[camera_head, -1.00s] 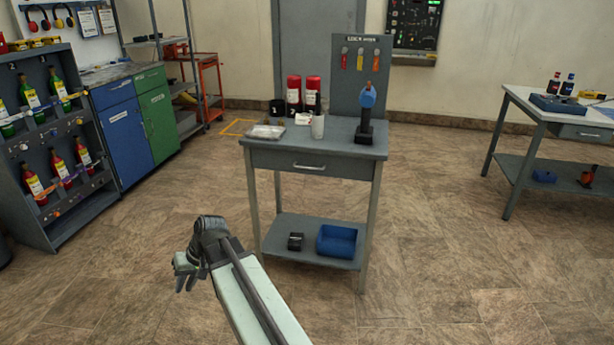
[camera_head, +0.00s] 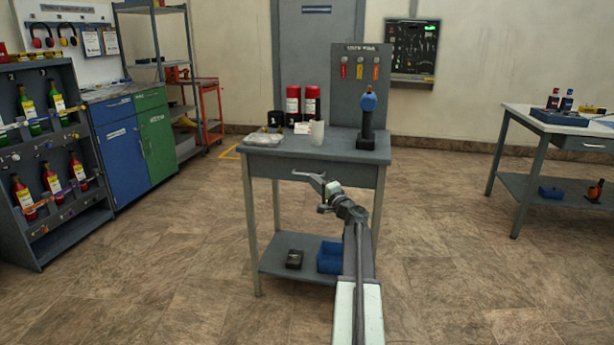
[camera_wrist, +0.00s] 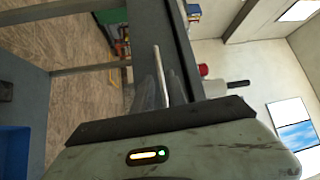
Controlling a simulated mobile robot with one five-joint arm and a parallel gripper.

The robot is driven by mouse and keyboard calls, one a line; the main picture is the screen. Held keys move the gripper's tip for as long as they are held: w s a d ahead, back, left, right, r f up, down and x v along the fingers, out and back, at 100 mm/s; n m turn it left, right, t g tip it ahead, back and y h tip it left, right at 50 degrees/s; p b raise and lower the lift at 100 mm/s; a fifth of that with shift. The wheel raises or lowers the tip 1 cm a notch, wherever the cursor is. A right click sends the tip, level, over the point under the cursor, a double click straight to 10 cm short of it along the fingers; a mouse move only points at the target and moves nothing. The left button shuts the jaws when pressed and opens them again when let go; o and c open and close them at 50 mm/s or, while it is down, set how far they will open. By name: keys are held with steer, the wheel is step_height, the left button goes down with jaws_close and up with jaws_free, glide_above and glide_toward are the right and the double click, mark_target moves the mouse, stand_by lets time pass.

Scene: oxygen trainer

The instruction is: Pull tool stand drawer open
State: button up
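The tool stand (camera_head: 345,152) is a grey table with a back panel and a drawer (camera_head: 270,168) in its front. The drawer looks closed, flush with the stand. Its pale bar handle (camera_head: 302,175) is partly covered by my gripper (camera_head: 322,190). In the wrist view the stand appears turned on its side, and the handle (camera_wrist: 156,62) runs upright just beyond and between the fingertips of my gripper (camera_wrist: 160,85). The fingers look apart. I cannot tell whether they touch the handle.
Red-topped canisters (camera_head: 293,102), a white cup (camera_head: 317,133) and a blue-topped tool (camera_head: 367,115) stand on the top. A blue bin (camera_head: 329,256) and a small black box (camera_head: 294,259) sit on the lower shelf. Floor in front of the stand is open.

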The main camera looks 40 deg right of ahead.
steer(key=x, duration=0.6)
steer(key=shift+p, duration=0.3)
steer(key=shift+a, duration=0.1)
jaws_close()
steer(key=shift+s, duration=0.1)
stand_by(0.7)
